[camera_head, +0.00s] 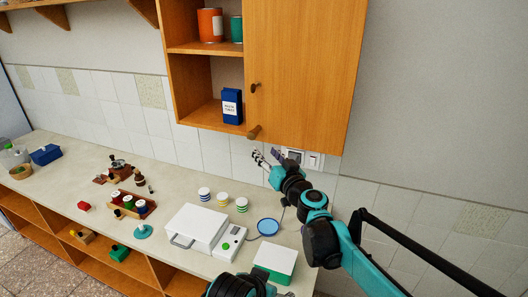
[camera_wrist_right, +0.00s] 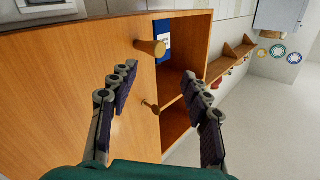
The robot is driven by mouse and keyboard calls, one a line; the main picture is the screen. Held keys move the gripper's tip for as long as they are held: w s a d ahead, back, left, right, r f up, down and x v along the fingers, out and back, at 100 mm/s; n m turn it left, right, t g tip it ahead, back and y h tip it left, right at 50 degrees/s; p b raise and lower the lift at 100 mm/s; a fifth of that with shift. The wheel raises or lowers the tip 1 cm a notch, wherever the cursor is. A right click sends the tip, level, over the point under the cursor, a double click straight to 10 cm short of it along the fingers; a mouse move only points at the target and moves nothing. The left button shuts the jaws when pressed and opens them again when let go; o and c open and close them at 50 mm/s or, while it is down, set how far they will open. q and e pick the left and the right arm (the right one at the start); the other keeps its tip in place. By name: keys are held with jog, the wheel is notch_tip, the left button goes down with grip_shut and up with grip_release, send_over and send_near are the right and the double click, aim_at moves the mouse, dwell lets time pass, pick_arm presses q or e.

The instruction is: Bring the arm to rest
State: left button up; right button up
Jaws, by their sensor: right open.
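My right gripper (camera_head: 268,157) is open and empty in the head view, in front of the tiled wall just below the wooden wall cabinet (camera_head: 305,70). In the right wrist view, the fingers of my right gripper (camera_wrist_right: 162,92) are spread wide with nothing between them. Beyond them are the cabinet door (camera_wrist_right: 60,75) and its two knobs, a large one (camera_wrist_right: 152,47) and a smaller one (camera_wrist_right: 150,107). The fingers appear apart from the knobs. A teal and black part of my body shows at the bottom of the head view. My left gripper is not seen.
The cabinet's open shelves hold a blue box (camera_head: 232,106) and an orange can (camera_head: 210,25). The counter below carries a white case (camera_head: 196,229), several striped jars, a blue round dish (camera_head: 268,227), a white-and-green box (camera_head: 275,261) and a wooden tray (camera_head: 131,204). Bare counter lies between them.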

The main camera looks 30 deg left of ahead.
dwell(0.3)
jog(key=s+d+f+m+g+h+b, duration=0.1)
jog(key=s+d+f+h+b, duration=0.3)
jog(key=d+f, duration=1)
jog(key=s+d+f+m+g+h+b, duration=0.2)
jog(key=s+d+f+h+b, duration=0.3)
jog(key=s+d+f+b, duration=0.5)
jog(key=s+d+f+m+g+h+b, duration=0.1)
jog(key=s+d+f+m+h+b, duration=0.3)
jog(key=s+d+f, duration=0.9)
jog(key=d+f+h+b, duration=0.1)
jog(key=d+f+b, duration=0.2)
jog(key=d, duration=0.9)
jog(key=shift+d+f+b, duration=0.15)
jog(key=shift+f+b, duration=0.25)
jog(key=shift+f, duration=0.5)
